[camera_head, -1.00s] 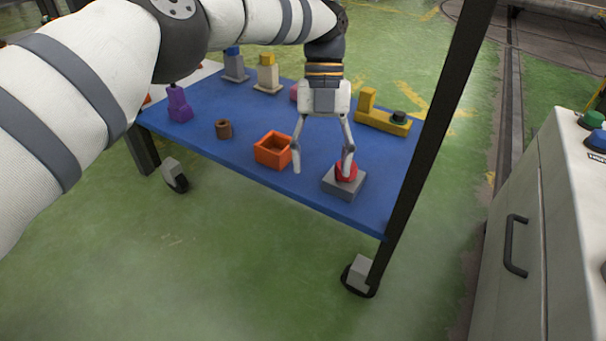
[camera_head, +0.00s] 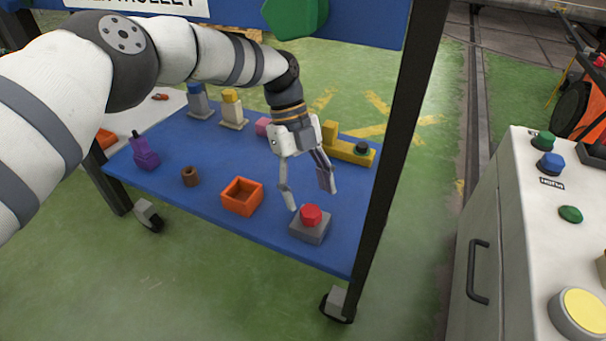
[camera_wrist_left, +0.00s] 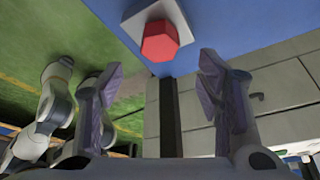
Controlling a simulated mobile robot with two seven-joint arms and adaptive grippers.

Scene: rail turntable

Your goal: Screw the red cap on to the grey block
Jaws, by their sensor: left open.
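The red cap (camera_head: 311,215) sits on top of the grey block (camera_head: 309,232) near the front right corner of the blue table. In the left wrist view the cap (camera_wrist_left: 159,41) looks hexagonal and covers the middle of the block (camera_wrist_left: 181,14). How far it is screwed down I cannot tell. My left gripper (camera_head: 312,200) is open and empty, its fingers apart above and behind the cap. In the left wrist view the fingers (camera_wrist_left: 160,75) stand clear of the cap on either side.
On the blue table (camera_head: 195,145) stand an orange open box (camera_head: 242,209), a brown ring (camera_head: 190,177), a purple piece (camera_head: 145,156) and a yellow block (camera_head: 358,155). A dark post (camera_head: 388,150) rises close to the right of the grey block. A white cabinet (camera_head: 505,220) stands further right.

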